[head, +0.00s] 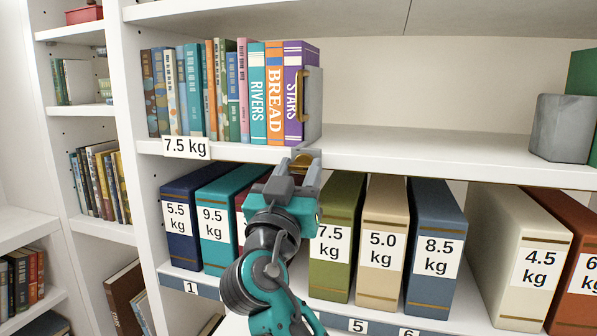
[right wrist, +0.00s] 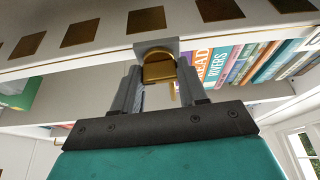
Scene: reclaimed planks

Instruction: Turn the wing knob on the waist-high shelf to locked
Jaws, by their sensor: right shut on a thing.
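The brass wing knob (head: 302,160) sits on a small grey plate at the front edge of the waist-high shelf (head: 430,158). My right gripper (head: 303,170) reaches up to it from below and is shut on it, one finger on each side. In the right wrist view, the wing knob (right wrist: 158,68) shows between the two finger tips of my right gripper (right wrist: 160,82), under its grey plate. The fingers partly hide the knob in the head view, and I cannot read any locked mark. My left gripper is not in view.
Books (head: 258,90) stand on the shelf above, ended by a grey bookend (head: 314,105) with a brass handle. A grey block (head: 562,127) stands at the right. Weight-labelled binders (head: 335,235) fill the shelf below, close around my right arm. The shelf's middle is clear.

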